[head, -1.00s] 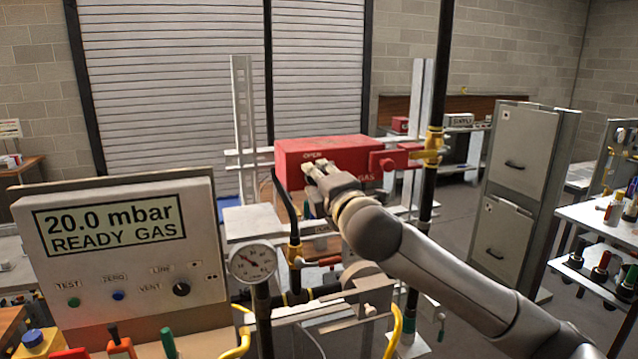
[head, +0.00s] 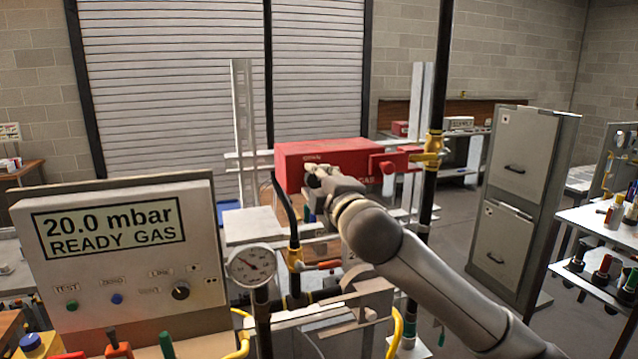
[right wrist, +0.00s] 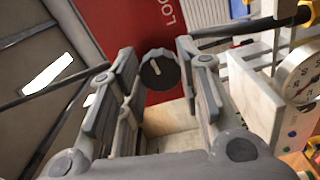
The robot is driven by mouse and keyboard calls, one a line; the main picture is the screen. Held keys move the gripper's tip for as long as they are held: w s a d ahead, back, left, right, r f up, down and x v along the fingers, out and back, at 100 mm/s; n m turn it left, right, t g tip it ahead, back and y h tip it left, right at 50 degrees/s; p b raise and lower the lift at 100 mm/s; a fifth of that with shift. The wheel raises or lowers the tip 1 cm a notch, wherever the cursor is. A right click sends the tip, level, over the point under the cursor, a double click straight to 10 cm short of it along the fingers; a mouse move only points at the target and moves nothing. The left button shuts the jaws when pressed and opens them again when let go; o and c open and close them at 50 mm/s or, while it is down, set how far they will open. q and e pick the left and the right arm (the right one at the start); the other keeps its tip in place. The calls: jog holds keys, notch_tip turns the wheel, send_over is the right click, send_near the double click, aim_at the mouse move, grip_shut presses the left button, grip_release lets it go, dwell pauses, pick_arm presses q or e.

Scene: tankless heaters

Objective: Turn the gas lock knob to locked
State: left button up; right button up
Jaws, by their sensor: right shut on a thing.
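The red gas lock box (head: 335,152) stands behind the panel, with OPEN and GAS lettering on its front. It also shows in the right wrist view (right wrist: 122,30), with part of a word starting "LO". The gas lock knob (right wrist: 158,72) is dark and round with a white pointer line; in the head view my gripper hides it. My right gripper (head: 316,174) is at the box front. In the right wrist view its fingers (right wrist: 157,66) are on both sides of the knob, shut on it. My left gripper is not in view.
A panel (head: 120,245) reading 20.0 mbar READY GAS stands at left, beside a round gauge (head: 251,265). A black pipe (head: 432,115) with a yellow fitting (head: 431,150) rises right of the box. A grey cabinet (head: 516,190) and shelves are at right.

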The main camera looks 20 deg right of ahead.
jog(key=o, duration=1)
jog(key=s, duration=1.2)
jog(key=shift+d, duration=0.25)
